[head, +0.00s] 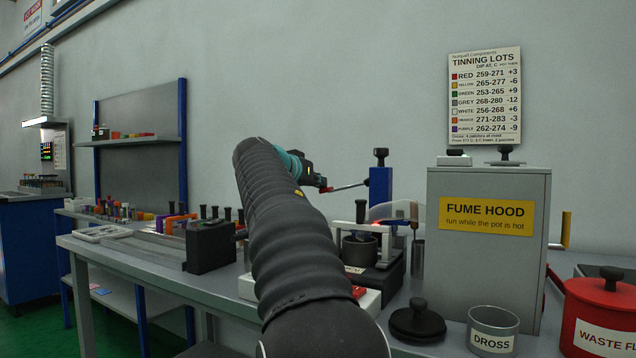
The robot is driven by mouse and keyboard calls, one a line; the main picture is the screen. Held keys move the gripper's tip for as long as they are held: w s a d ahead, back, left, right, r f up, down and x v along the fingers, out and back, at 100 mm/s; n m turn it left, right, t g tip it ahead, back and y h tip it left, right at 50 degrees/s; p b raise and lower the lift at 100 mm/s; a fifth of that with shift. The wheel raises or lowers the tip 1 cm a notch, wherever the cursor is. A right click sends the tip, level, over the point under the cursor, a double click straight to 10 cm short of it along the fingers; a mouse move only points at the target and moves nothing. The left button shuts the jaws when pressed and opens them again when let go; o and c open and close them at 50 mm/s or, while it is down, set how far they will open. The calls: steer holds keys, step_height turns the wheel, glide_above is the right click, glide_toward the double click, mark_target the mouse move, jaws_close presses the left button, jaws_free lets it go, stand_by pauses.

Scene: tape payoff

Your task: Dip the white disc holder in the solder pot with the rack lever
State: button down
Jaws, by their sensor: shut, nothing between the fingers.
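My gripper (321,184) is shut with nothing between its fingers, at the far end of my dark arm. Its tips are close to the outer end of a thin lever (348,186) that reaches left from a blue rack post (380,188); I cannot tell whether they touch. Below the post, a dark round pot (360,250) sits on the bench, likely the solder pot. A white arched holder with a black knob (361,210) stands over or beside it. Whether it carries a disc, and how deep it sits, is hidden.
A grey fume hood (489,285) stands right of the pot. A black lid (417,320), a dross cup (493,330) and a red waste flux pot (603,315) are in front. Left are a black block with knobbed holders (210,246) and a grey rail (150,247). A tinning chart (485,98) hangs behind.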

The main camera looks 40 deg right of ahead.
steer(key=shift+w+f, duration=0.15)
steer(key=shift+f, duration=0.3)
steer(key=s+a+r+p, duration=0.2)
steer(key=a+r, duration=0.5)
steer(key=a, duration=0.2)
steer(key=shift+s+a, duration=0.25)
steer(key=shift+a, duration=0.05)
steer(key=shift+s, duration=0.1)
stand_by(0.3)
